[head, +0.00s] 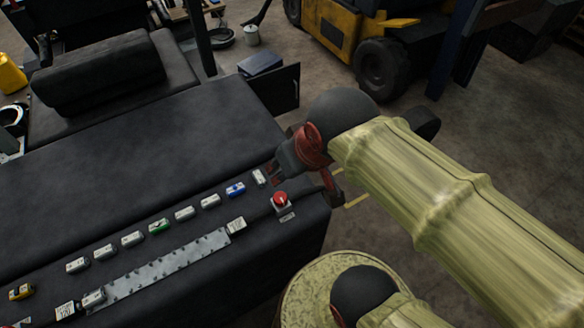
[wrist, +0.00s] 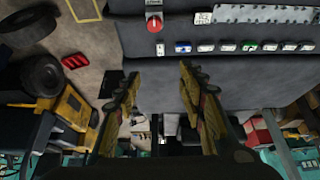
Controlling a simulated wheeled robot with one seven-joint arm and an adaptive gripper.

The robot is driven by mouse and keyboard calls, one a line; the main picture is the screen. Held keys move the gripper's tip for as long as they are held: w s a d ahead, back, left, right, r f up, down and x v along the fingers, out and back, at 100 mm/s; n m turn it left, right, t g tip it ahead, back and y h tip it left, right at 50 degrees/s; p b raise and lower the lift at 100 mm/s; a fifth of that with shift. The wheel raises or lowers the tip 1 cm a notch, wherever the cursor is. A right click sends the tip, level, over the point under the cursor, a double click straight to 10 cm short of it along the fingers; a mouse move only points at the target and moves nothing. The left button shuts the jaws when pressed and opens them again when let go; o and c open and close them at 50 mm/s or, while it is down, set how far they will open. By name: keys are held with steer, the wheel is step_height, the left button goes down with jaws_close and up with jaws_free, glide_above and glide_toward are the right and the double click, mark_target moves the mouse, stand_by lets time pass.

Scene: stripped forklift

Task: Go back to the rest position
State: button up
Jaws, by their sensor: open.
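My gripper (wrist: 158,78) is open in the wrist view, with its two fingers apart and nothing between them. In the head view it hangs over the right end of the black bench (head: 160,150), partly hidden by my own wrist. A red rotary switch (head: 280,199) stands just below it in the picture. It also shows at the top of the wrist view (wrist: 154,22). A row of small modules runs along the bench, including a blue one (head: 235,189), a green one (head: 159,226) and a yellow one (head: 20,292).
A perforated metal rail (head: 165,270) lies in front of the modules, with white end pieces (head: 237,224). A black padded block (head: 98,72) stands at the back left. A yellow forklift (head: 340,28) with a black wheel (head: 382,68) is at the back. Open floor lies right of the bench.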

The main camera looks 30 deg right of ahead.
steer(key=shift+s, duration=0.45)
step_height(320, 180, down, 24)
steer(key=b, duration=2.4)
steer(key=shift+o, duration=0.2)
steer(key=shift+r, duration=0.1)
